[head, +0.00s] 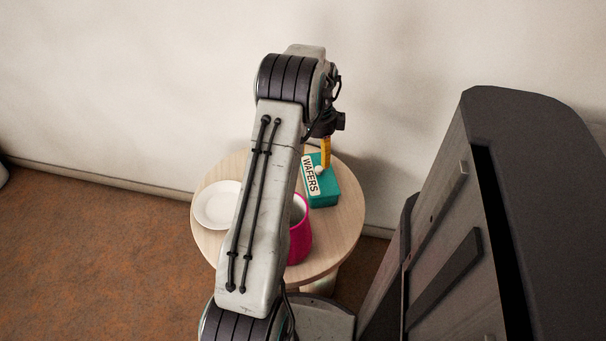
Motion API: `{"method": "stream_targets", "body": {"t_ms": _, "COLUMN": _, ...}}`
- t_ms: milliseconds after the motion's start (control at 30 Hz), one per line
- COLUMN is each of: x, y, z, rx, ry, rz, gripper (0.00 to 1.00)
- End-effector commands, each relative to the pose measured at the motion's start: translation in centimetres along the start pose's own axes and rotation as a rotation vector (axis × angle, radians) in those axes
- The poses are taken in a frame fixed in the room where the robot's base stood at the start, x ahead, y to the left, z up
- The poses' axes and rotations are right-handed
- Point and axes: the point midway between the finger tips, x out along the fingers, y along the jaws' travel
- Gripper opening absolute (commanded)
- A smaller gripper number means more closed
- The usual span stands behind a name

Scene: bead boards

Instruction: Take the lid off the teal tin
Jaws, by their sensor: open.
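The teal tin (326,196) stands on the right half of a small round table, with a white label reading WAFERS on its side facing left. A small pale knob (319,170) shows at its top, just under my gripper. My gripper (325,165) points down over the tin with its yellow finger close to the knob. It is open. Only one finger shows clearly, so I cannot tell whether it touches the knob or lid. The seam between lid and tin is too small to make out.
The round wooden table (345,232) also holds a white plate (217,205) at left and a magenta mug (300,240) in front of the tin, partly behind my arm. A tall grey cabinet (440,200) stands close on the right. A wall (420,110) is behind the table.

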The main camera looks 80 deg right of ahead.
Motion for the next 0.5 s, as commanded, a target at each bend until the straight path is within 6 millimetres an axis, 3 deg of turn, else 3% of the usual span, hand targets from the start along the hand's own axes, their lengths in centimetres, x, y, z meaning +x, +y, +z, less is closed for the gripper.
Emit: {"method": "stream_targets", "body": {"t_ms": 500, "x": 3.8, "y": -0.2, "z": -0.5, "rx": 0.016, "ry": 0.001, "rz": 0.003, "gripper": 0.65}}
